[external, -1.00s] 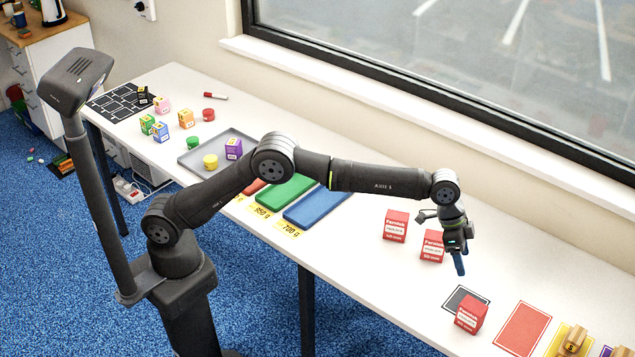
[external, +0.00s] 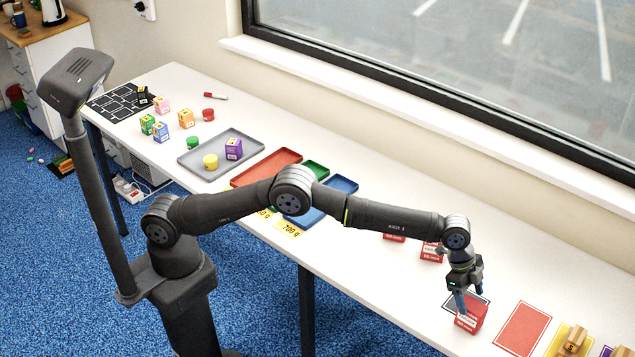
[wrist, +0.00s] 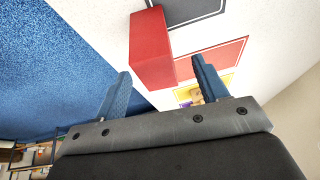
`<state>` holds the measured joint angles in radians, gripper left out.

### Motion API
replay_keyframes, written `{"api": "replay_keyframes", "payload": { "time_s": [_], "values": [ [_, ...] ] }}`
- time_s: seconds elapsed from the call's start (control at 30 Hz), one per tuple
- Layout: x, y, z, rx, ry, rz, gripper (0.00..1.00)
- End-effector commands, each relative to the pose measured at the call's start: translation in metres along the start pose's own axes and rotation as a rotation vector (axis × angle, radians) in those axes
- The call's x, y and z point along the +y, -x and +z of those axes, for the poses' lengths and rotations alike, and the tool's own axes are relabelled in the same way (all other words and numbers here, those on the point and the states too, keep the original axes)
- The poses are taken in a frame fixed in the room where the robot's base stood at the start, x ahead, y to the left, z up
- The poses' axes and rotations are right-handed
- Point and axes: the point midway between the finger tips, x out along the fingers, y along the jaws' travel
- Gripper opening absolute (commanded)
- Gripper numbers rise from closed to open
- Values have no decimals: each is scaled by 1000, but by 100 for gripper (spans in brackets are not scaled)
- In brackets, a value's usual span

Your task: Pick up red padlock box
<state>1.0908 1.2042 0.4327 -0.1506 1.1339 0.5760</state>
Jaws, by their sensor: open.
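A red padlock box (external: 471,316) with a white label stands on the black card (external: 455,298) near the table's front edge. My gripper (external: 468,298) is directly over this box, fingers pointing down and spread. In the wrist view the red box (wrist: 150,45) shows just beyond my open blue fingers (wrist: 162,88), roughly in line with the gap between them. I cannot tell whether the fingers touch it. Two more red boxes stand behind my forearm: one (external: 432,252) and another (external: 394,239), both partly hidden by my arm.
A red card (external: 522,329) lies to the right, with a yellow card and wooden blocks (external: 574,340) beyond it. Coloured trays, including a grey tray (external: 218,136), lie farther left. The table behind the box toward the window is clear.

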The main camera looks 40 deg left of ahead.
Motion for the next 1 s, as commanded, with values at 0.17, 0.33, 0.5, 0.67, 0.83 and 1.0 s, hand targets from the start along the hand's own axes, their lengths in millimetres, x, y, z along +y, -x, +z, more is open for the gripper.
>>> {"api": "replay_keyframes", "payload": {
  "time_s": [0.17,0.33,0.5,0.67,0.83,1.0],
  "values": [
    [0,-10,0,1,0,0,66],
    [3,-23,2,-1,0,1,66],
    [6,-49,3,-1,0,0,66],
    [6,-61,3,0,1,-1,66],
    [6,-61,3,0,1,-1,66],
    [6,-61,3,0,1,-1,39]
  ]
}}
